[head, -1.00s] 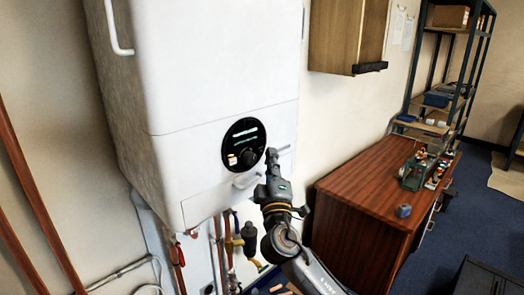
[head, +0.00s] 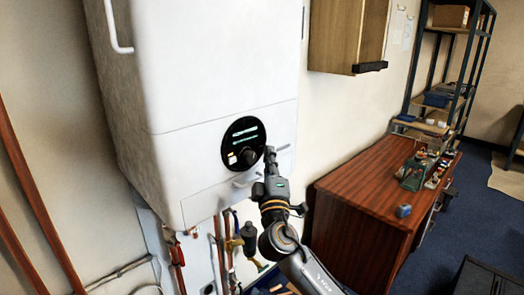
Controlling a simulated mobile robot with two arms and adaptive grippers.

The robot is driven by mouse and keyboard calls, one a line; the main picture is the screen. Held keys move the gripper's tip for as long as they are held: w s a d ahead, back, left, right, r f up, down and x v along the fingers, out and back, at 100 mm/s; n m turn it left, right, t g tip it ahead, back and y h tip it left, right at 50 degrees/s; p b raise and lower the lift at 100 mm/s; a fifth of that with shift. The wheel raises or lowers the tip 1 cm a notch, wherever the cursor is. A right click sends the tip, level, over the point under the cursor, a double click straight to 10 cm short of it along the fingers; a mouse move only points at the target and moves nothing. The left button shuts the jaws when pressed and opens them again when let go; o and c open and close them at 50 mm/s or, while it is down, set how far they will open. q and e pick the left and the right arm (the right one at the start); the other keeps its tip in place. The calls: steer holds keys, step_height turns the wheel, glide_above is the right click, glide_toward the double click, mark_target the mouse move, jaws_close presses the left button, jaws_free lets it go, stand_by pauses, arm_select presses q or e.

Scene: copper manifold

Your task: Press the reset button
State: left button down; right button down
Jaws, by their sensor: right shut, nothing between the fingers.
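A white boiler (head: 215,75) hangs on the wall. On its lower front is a round black control panel (head: 243,135) with lit display lines, a dark knob, and a small pale and orange button (head: 232,159) at its lower left, which I take to be the reset button. My right gripper (head: 270,152) is shut and empty. Its fingertips point up, just right of the panel's lower right edge and in front of the boiler. I cannot tell whether they touch the boiler. My left gripper is not in view.
Pipes and valves (head: 232,243) run below the boiler. A light handle (head: 246,179) is on its lower front beside my gripper. A wooden bench (head: 355,185) with small items stands to the right. A wall cabinet (head: 340,38) hangs above it.

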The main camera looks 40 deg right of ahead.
steer(key=shift+w, duration=0.45)
stand_by(0.6)
stand_by(0.4)
steer(key=shift+s, duration=0.8)
steer(key=shift+s+d, duration=0.2)
steer(key=shift+s, duration=2.3)
